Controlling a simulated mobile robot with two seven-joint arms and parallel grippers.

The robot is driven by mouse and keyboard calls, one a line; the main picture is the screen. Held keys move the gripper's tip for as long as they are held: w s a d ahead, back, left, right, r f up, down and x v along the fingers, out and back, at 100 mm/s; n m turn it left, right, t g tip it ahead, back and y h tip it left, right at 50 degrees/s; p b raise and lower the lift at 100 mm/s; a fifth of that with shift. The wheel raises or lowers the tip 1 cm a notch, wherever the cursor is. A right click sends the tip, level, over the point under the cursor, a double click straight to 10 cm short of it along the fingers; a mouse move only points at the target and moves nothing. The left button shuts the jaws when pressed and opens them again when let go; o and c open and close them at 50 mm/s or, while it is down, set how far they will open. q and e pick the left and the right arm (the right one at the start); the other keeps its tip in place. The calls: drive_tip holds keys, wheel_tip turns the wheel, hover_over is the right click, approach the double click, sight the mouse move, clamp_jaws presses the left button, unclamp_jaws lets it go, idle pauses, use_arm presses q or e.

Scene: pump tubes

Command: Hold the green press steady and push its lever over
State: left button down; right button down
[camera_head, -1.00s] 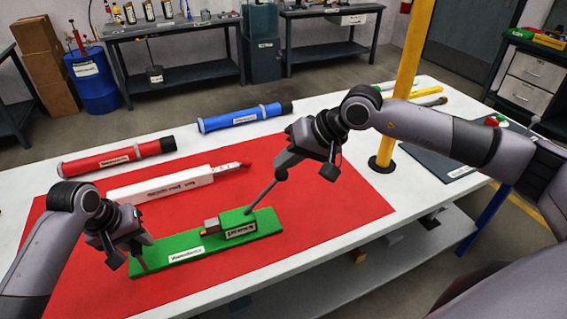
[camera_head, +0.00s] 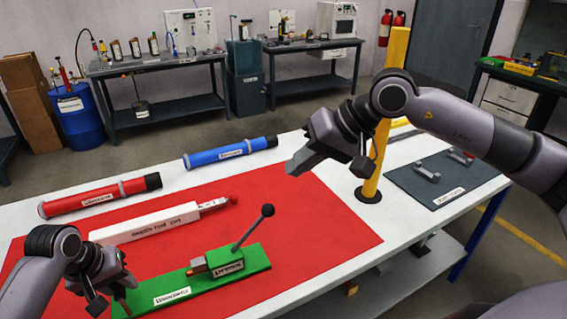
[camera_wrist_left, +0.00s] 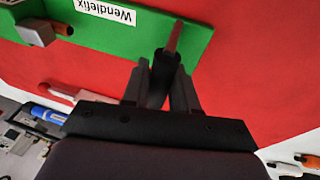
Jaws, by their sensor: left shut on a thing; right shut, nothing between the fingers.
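The green press (camera_head: 215,282) lies on the red mat, a long green base with a "Wendlefix" label. Its lever (camera_head: 252,227) has a black ball knob and leans up to the right from a labelled block (camera_head: 228,268). My left gripper (camera_head: 112,303) is shut on a thin brownish-red post (camera_wrist_left: 174,37) at the left end of the base; the base also shows in the left wrist view (camera_wrist_left: 80,30). My right gripper (camera_head: 293,166) is shut and empty, above and to the right of the knob, apart from it.
A white tube (camera_head: 150,222) with a red end lies behind the press on the red mat (camera_head: 330,225). Red (camera_head: 100,196) and blue (camera_head: 230,152) tubes lie at the table's back edge. A yellow post (camera_head: 377,150) stands behind my right arm, near a dark mat (camera_head: 420,190).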

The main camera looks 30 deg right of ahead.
use_arm(q)
drive_tip(key=c, duration=0.8)
unclamp_jaws()
drive_tip(key=shift+d, duration=0.1)
drive_tip(key=shift+r, duration=0.1)
